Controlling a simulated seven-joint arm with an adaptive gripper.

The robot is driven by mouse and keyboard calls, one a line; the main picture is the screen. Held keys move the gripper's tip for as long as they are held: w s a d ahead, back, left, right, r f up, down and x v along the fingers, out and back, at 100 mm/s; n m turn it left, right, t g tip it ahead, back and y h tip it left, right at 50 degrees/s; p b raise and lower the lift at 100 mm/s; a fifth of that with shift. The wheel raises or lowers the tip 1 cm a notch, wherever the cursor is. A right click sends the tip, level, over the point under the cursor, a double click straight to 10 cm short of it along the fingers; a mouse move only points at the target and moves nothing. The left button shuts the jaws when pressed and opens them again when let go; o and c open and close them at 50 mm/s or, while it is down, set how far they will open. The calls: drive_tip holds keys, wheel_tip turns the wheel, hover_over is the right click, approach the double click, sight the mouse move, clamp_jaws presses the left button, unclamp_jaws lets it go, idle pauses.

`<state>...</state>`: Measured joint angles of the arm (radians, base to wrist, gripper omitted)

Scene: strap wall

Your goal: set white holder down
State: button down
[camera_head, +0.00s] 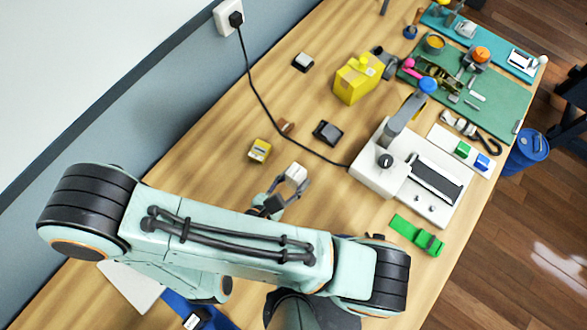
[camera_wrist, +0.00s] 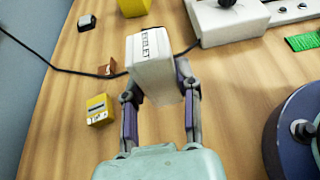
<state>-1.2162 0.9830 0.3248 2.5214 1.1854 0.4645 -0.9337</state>
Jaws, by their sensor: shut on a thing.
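The white holder (camera_wrist: 153,62) is a small box-like piece with dark lettering on its top edge. My gripper (camera_wrist: 160,98) is shut on it, with one finger at each side, in the wrist view. In the head view the white holder (camera_head: 295,173) shows at the end of my gripper (camera_head: 289,184), over the wooden table left of the white machine. My arm hides part of the gripper there. I cannot tell whether the holder touches the table.
A yellow block (camera_head: 260,150), a brown piece (camera_head: 286,127) and a black-topped block (camera_head: 328,133) lie nearby. The white machine (camera_head: 372,179) with its black cable stands to the right. Bare table surrounds the holder.

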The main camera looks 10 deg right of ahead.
wheel_tip(320, 180, up, 2)
drive_tip(key=shift+w+r, duration=0.1)
drive_tip(key=w+d+r+m+g, duration=0.1)
drive_tip(key=w+d+r, duration=0.2)
drive_tip(key=w+r, duration=0.7)
drive_tip(key=w+d+r, duration=0.3)
drive_tip(key=w+r, duration=0.6)
drive_tip(key=w, duration=0.1)
drive_tip(key=n+t, duration=0.1)
hover_over(350, 43)
drive_tip(key=f, duration=1.6)
drive_tip(key=s+f, duration=0.1)
drive_tip(key=f, duration=0.7)
drive_tip(key=shift+a+f, duration=0.1)
drive_tip(key=shift+f, duration=0.2)
drive_tip(key=shift+w+f, duration=0.3)
drive_tip(key=shift+f, duration=0.1)
drive_tip(key=shift+w+f, duration=0.2)
drive_tip(key=shift+f, duration=1.5)
